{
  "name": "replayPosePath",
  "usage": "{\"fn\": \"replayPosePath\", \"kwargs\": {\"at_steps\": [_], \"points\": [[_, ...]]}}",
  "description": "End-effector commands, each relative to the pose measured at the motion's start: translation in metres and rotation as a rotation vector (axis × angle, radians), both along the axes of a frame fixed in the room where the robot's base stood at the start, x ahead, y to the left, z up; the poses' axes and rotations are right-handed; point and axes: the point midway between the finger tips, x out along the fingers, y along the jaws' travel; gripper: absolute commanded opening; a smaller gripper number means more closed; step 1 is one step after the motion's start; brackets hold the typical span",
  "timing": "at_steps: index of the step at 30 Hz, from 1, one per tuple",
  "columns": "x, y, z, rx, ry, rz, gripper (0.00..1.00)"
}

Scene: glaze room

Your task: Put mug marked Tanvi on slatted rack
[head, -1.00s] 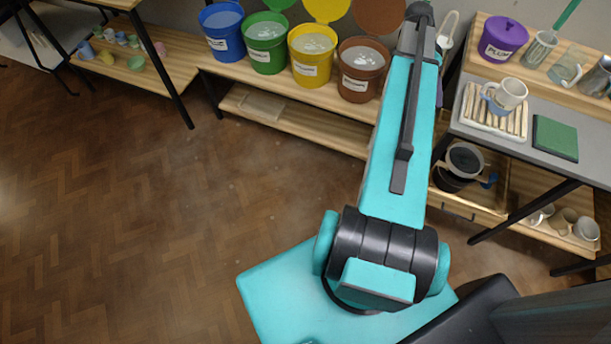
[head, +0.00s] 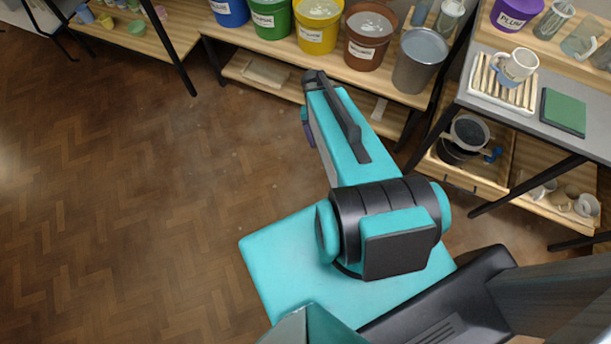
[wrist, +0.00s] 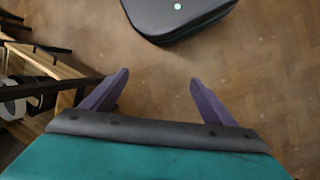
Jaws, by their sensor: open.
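A white mug with a blue-grey base (head: 514,65) stands on the slatted rack (head: 488,84) on the grey table at the right of the head view. No name can be read on it. Several pale mugs (head: 572,200) sit on the low shelf under that table, too small to read. In the wrist view my gripper (wrist: 157,78) is open and empty, its two purple fingers apart above the bare floor. It is away from the rack and the mugs. In the head view my gripper is mostly hidden behind the arm.
A green pad (head: 563,111) lies right of the rack. A purple PLUM tub (head: 517,13) stands behind it. Brown (head: 370,35), yellow and green buckets and a grey bin (head: 419,60) line the back bench. A dark sieve-topped pot (head: 465,138) is on the low shelf. The floor at left is clear.

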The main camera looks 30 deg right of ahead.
Motion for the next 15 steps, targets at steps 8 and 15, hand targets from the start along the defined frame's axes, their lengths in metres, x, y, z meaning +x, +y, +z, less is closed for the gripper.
{"fn": "replayPosePath", "kwargs": {"at_steps": [8, 15], "points": [[-0.061, 0.086, -0.045, 0.161, 0.077, 0.287, 0.80], [-0.114, 0.135, -0.069, 0.278, 0.133, 0.487, 0.80]]}}
